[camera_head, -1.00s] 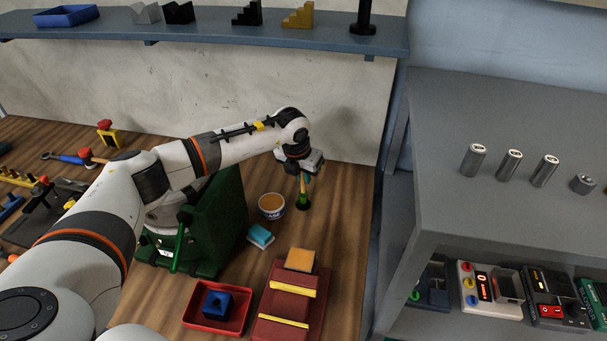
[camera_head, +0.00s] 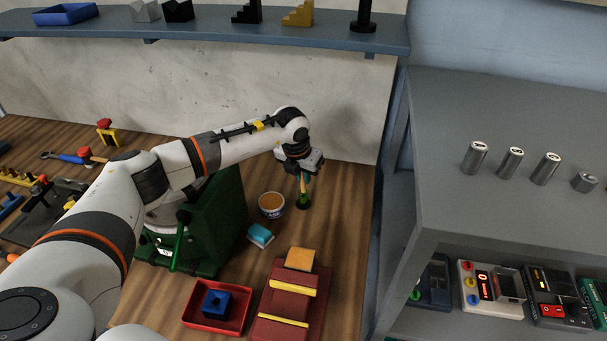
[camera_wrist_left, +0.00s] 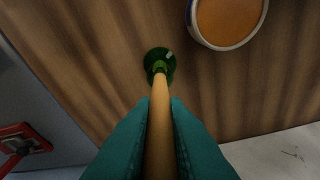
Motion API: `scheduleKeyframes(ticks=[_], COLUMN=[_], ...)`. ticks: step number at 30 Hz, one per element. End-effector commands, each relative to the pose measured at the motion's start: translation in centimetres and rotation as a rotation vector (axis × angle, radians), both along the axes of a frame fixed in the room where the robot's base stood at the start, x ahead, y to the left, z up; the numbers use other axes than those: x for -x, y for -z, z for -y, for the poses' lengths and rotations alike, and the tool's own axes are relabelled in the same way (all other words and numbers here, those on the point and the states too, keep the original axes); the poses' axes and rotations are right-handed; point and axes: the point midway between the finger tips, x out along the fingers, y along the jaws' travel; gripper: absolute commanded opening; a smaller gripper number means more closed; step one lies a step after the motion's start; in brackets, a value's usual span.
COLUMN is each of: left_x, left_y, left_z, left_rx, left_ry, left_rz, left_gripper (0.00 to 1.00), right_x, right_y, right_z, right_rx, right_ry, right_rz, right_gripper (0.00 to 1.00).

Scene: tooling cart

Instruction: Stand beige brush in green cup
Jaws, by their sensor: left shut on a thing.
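The beige brush (camera_head: 302,184) is upright or nearly so below my left gripper (camera_head: 304,175). In the left wrist view the brush (camera_wrist_left: 159,120) runs from between my teal fingers toward the green cup (camera_wrist_left: 153,62), and its far end overlaps the cup. My left gripper is shut on the brush. In the head view the small dark green cup (camera_head: 304,203) stands on the wooden bench right under the brush. I cannot tell how deep the brush's lower end is in the cup. My right gripper is not in view.
A round tub with tan contents (camera_head: 271,205) stands close to the left of the cup. A blue sponge-like block (camera_head: 260,235) and a dark green machine (camera_head: 222,225) are further left. A red tray (camera_head: 243,321) and dark red blocks (camera_head: 291,301) are nearer. Bench right of the cup is clear.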

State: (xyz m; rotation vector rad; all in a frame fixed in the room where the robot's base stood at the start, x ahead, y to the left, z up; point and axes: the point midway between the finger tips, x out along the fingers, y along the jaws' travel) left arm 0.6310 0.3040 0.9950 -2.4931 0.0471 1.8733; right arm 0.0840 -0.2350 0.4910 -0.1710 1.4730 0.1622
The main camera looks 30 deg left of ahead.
Motion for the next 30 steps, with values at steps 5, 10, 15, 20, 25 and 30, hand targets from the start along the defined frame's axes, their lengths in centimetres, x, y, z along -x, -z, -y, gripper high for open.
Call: scheduleKeyframes(ticks=[5, 10, 15, 20, 25, 30], left_x=[0.00, 0.00, 0.00, 0.00, 0.00, -0.01], left_y=[-0.03, -0.02, -0.02, -0.01, -0.01, -0.13], left_z=[-0.01, -0.01, -0.01, -0.01, -0.01, 0.00], left_rx=[0.000, 0.000, 0.000, 0.000, 0.000, 0.000], left_ry=[0.000, 0.000, 0.000, 0.000, 0.000, 0.000], left_rz=[0.000, 0.000, 0.000, 0.000, 0.000, 0.000], left_gripper=[0.00, 0.34, 0.38, 0.54, 0.56, 0.56], right_x=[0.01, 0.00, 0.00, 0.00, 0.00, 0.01], right_y=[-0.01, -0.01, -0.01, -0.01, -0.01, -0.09], right_z=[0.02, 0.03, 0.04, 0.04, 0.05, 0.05], right_rx=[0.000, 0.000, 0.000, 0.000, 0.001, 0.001], right_ry=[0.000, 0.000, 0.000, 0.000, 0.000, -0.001], right_rz=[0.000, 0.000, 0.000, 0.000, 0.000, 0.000], right_gripper=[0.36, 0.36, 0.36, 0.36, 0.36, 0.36])
